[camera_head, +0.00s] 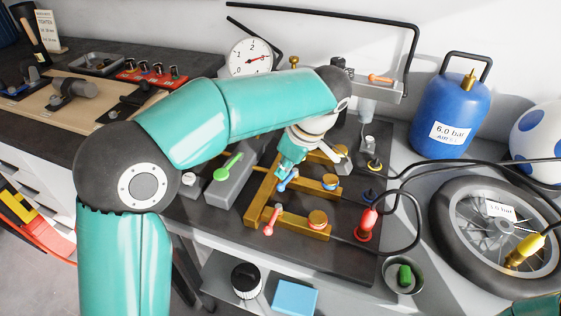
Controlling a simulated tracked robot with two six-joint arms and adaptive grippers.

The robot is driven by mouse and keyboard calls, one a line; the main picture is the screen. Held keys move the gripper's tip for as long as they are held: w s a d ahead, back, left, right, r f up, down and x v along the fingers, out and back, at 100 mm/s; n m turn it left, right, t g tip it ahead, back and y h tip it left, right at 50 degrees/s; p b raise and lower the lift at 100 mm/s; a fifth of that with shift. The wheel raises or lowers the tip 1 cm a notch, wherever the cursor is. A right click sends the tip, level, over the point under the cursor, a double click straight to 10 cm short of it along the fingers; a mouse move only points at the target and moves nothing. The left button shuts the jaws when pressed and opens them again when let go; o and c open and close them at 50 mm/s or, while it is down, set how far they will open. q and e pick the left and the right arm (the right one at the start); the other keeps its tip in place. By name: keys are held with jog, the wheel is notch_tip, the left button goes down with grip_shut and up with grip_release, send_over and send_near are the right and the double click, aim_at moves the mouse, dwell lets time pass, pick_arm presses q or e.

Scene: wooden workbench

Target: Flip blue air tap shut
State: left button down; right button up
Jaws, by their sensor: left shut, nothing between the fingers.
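The blue air tap (286,181) is a small lever on the middle arm of a brass manifold (260,208). The lever lies slanted, its lower end to the left. My left gripper (287,166) is shut and empty, pointing down at the upper end of the blue tap. It hides part of the tap, and I cannot tell whether they touch. A red tap lever (271,221) stands on the front manifold arm.
A green lever (228,168) on a grey block stands left of the manifold. A red hose connector (368,222) is at the right. A blue air tank (451,115), a wheel (444,228) and a round gauge (251,57) stand around the dark board.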

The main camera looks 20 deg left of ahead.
pick_arm(q)
jog(key=shift+w+p, duration=0.3)
jog(key=shift+w, duration=0.2)
jog(key=shift+a+r, duration=0.1)
jog(key=shift+r, duration=0.1)
jog(key=a+r+p, duration=0.2)
jog(key=a, duration=0.1)
jog(key=shift+w+r, duration=0.1)
jog(key=shift+w, duration=0.25)
jog(key=p+v, duration=0.1)
jog(key=v, duration=0.8)
jog(key=shift+d+r, duration=0.15)
jog(key=shift+r, duration=0.15)
jog(key=shift+r+p, duration=0.1)
jog(key=shift+p, duration=0.2)
